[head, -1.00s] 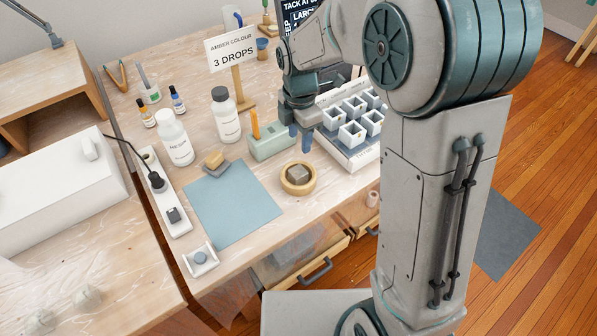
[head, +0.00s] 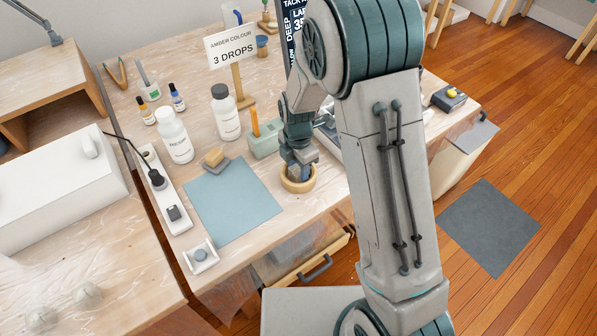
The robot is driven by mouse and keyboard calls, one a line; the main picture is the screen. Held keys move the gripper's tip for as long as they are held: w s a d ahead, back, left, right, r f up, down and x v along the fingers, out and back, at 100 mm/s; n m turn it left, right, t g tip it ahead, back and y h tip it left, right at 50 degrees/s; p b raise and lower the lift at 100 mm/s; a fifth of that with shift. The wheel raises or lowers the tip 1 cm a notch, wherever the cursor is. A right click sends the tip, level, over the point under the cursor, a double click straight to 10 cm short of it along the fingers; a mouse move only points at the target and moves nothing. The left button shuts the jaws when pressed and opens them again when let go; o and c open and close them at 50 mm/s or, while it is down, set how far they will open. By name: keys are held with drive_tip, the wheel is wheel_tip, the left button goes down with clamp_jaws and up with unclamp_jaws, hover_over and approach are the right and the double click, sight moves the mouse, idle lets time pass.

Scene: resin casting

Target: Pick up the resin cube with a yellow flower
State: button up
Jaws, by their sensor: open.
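A round wooden dish (head: 298,187) stands on the table, right of the blue mat. A greyish cube lay in it a second ago. My gripper (head: 299,174) now points down over this dish, its fingers open and reaching to about its rim. The fingers hide most of the cube, so I cannot tell whether they touch it. No yellow flower can be made out in the cube at this size. The tray of small white moulds is now almost wholly hidden behind my arm.
A pale green block (head: 265,141) with an orange stick stands just behind my gripper. Left are the blue mat (head: 235,205), a white bottle (head: 175,137) and a dark-capped bottle (head: 226,113). A sign (head: 231,49) stands behind. The mat's front part is clear.

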drive_tip(key=shift+f, duration=0.65)
drive_tip(key=c, duration=0.7)
drive_tip(key=shift+o, duration=0.2)
drive_tip(key=shift+r, duration=0.1)
